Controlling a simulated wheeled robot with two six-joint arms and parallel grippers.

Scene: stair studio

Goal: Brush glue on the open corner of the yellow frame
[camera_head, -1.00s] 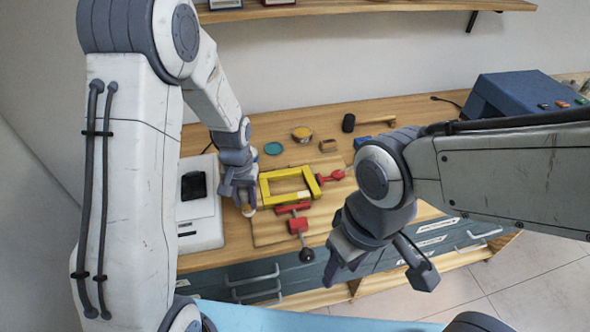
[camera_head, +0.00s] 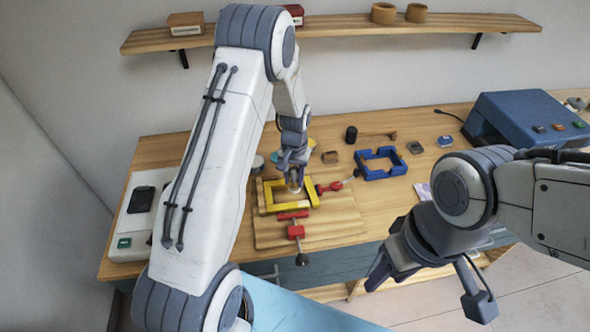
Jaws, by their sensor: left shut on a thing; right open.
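The yellow frame (camera_head: 277,208) lies on a wooden board (camera_head: 340,226) on the bench. One red clamp (camera_head: 295,230) stands at its near side and another red clamp (camera_head: 336,186) at its right. My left gripper (camera_head: 293,178) is over the frame's right part, shut on a small pale thing (camera_head: 294,188), perhaps the glue brush, mostly hidden by the fingers. I cannot tell whether it touches the frame. The gripper covers part of the frame, and its open corner is not clear. An open tin with yellow contents (camera_head: 311,143) is partly behind the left gripper. My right gripper (camera_head: 384,272) is open and empty, in front of the bench.
A blue machine (camera_head: 525,118) is at the right end. A white device (camera_head: 136,216) is at the left.

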